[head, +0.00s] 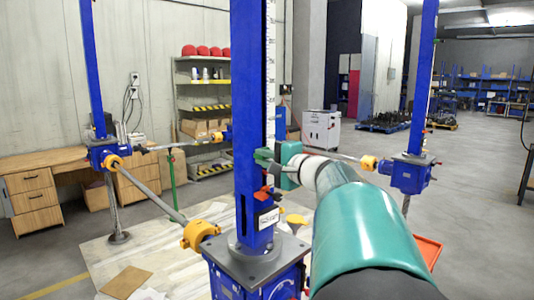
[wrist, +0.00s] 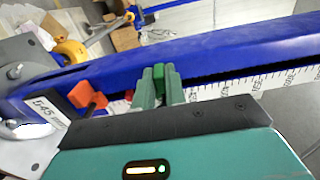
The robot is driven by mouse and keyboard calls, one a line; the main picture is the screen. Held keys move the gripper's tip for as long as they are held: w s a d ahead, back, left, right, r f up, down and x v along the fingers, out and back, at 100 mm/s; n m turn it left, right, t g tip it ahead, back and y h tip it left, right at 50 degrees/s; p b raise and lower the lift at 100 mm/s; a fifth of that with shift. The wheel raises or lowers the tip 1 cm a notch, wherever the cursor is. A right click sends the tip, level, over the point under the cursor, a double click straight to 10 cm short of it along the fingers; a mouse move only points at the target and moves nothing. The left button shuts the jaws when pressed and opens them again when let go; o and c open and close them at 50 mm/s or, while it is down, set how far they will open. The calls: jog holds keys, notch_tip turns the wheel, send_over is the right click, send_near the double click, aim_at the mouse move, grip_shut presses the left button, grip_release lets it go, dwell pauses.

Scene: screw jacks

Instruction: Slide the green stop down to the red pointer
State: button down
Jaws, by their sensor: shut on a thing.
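The green stop (wrist: 159,71) sits between my two teal fingers in the wrist view, beside the white scale (wrist: 245,85) on the blue column (wrist: 215,62). My gripper (wrist: 160,88) is shut on it. The red pointer (wrist: 87,95) is to the left along the column, near the base, with a clear gap from the stop. In the head view the red pointer (head: 263,193) is below my gripper (head: 268,158) on the upright blue column (head: 246,110). My fingers largely hide the stop there.
A white label (wrist: 48,108) marked 45 mm is beside the pointer. The column stands on a grey base plate (head: 255,250). Yellow couplings (head: 198,234) and shafts lead to other blue jacks (head: 409,176). A wooden desk (head: 45,180) is at the left.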

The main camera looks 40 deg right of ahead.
aim_at(255, 169)
jog(key=shift+f, duration=1.65)
jog(key=shift+f, duration=0.3)
jog(key=c, duration=1.4)
grip_release()
jog(key=shift+s, duration=0.1)
